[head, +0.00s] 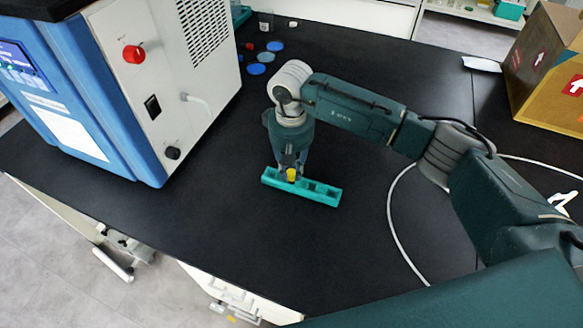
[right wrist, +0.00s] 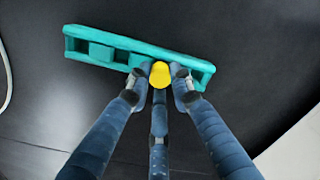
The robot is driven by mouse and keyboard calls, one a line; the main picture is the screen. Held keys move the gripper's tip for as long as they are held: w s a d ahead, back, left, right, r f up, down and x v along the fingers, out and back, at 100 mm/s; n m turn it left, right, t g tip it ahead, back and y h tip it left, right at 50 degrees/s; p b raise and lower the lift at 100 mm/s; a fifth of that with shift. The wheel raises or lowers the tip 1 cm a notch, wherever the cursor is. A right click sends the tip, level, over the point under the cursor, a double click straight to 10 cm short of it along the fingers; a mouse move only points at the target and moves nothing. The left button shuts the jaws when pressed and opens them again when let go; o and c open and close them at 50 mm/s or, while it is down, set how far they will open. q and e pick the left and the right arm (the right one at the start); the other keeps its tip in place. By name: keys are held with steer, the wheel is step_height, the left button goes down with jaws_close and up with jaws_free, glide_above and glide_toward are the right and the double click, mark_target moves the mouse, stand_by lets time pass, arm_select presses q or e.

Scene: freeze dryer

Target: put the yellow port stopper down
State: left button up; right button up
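The small yellow port stopper (head: 292,175) is at the fingertips of my right gripper (head: 291,167), over the left part of the teal slotted rack (head: 320,199). In the right wrist view the yellow stopper (right wrist: 160,74) sits between the fingers of the right gripper (right wrist: 160,80), which close around it. The teal rack (right wrist: 100,38) lies behind it there, with open slots to the left. I cannot tell whether the stopper touches the rack. My left gripper is not in view.
The blue and white freeze dryer (head: 150,75) stands at left. Blue discs (head: 257,69) lie behind the arm. A cardboard box (head: 545,70) is at far right, and a white cable (head: 391,212) curves right of the rack. The black bench (head: 215,215) is clear around the rack.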

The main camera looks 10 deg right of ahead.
mark_target(291, 172)
steer(key=o, duration=0.3)
steer(key=shift+f, duration=0.2)
steer(key=shift+o, duration=0.2)
steer(key=shift+r, duration=0.2)
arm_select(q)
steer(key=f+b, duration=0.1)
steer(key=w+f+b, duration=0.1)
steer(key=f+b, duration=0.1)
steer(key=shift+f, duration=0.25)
arm_select(e)
step_height(291, 172, up, 12)
steer(key=shift+f, duration=0.15)
